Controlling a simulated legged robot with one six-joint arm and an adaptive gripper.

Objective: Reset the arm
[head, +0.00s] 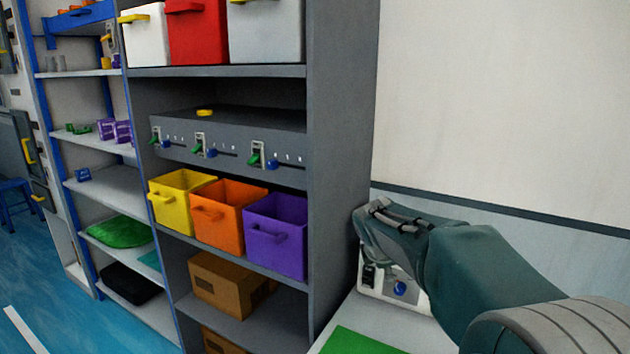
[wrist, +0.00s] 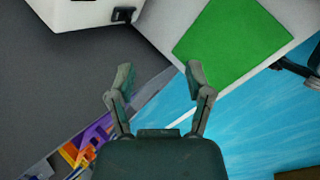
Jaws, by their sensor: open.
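My arm (head: 490,270) reaches in from the lower right in the head view, bent over a white table toward the side of the grey shelf unit. My gripper (wrist: 158,80) is open and empty in the wrist view, its two fingers spread apart. Behind the fingertips lie a green mat (wrist: 230,42) and the blue floor (wrist: 262,98). Nothing is seen between the fingers. In the head view the fingers cannot be clearly made out at the arm's end.
A white box with a blue knob (head: 400,288) stands under my arm's end, close to the shelf unit (head: 338,150). A green mat (head: 362,343) lies on the table. The shelves hold yellow (head: 172,208), orange (head: 222,215) and purple (head: 280,240) bins. The wall at right is bare.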

